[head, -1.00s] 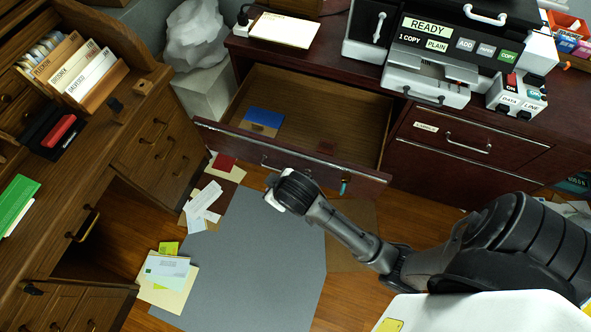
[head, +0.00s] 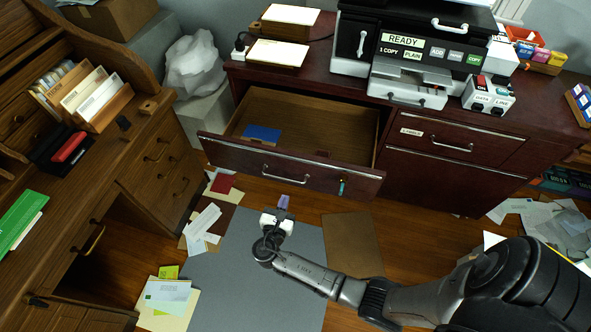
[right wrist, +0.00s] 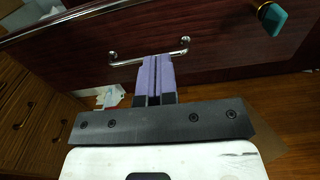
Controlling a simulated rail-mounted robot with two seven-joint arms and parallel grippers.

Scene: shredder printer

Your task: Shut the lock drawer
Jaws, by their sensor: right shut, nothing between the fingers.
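The lock drawer (head: 305,172) is a dark red-brown drawer pulled well out of the cabinet, with a metal bar handle (head: 285,176) and a teal-tagged key or lock piece (head: 341,186) on its front. A blue item (head: 262,134) lies inside it. My right gripper (head: 283,201) is shut and empty, in front of the drawer face and pointing at it. In the right wrist view, its purple fingers (right wrist: 158,78) overlap the handle (right wrist: 150,54); I cannot tell there whether they touch. In the head view a gap shows between fingertips and handle. My left gripper is out of view.
The cabinet top carries a copier (head: 415,60) and a small switch box (head: 488,96). A wooden desk (head: 85,185) stands at the left. Papers (head: 203,225) lie on the floor beside a grey mat (head: 225,275). The floor before the drawer is open.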

